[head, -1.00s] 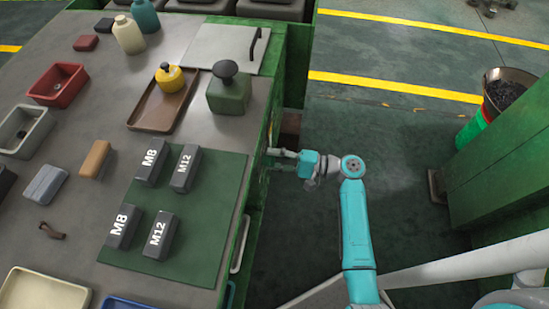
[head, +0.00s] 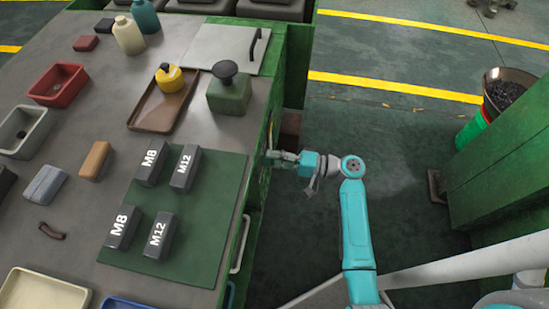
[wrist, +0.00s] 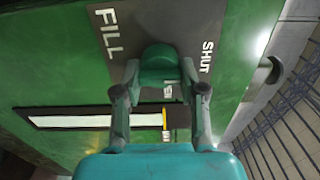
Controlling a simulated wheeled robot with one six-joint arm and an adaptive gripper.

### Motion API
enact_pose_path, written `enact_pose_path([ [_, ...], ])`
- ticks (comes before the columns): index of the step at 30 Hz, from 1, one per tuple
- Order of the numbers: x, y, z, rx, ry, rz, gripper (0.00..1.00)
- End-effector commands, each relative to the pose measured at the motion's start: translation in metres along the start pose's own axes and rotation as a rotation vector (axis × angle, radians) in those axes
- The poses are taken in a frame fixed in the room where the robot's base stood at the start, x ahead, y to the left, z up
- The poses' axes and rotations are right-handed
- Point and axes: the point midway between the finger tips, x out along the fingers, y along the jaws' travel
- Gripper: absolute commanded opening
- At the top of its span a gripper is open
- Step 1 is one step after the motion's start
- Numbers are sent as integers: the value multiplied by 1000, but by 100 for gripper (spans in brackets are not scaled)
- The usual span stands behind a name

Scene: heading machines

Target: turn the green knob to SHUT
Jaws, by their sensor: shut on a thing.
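The green knob (wrist: 158,58) is on a dark plate on the green machine front in the wrist view. The word FILL (wrist: 108,35) is printed to its left and SHUT (wrist: 207,57) to its right. My gripper (wrist: 160,72) is shut on the knob, one finger on each side of it. I cannot tell which word the knob points to. In the head view my gripper (head: 284,156) reaches the side of the green bench, and the knob is hidden there.
Below the knob is a long pale strip gauge (wrist: 75,121) with a yellow mark. A pale handle (head: 241,245) sits on the bench side in the head view. The bench top (head: 215,140) carries trays and dark blocks.

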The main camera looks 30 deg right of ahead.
Motion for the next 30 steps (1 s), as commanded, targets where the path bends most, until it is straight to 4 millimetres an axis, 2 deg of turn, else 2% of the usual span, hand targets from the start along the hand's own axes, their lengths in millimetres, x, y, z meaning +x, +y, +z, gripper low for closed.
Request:
enact_pose_path([
  [4,0,1,0,2,0,1,6],
  [5,0,1,0,2,0,1,46],
  [7,0,1,0,2,0,1,63],
  [8,0,1,0,2,0,1,66],
  [20,-6,0,0,2,1,0,66],
  [23,-17,0,-1,2,3,0,66],
  [30,-59,1,-1,2,5,1,66],
])
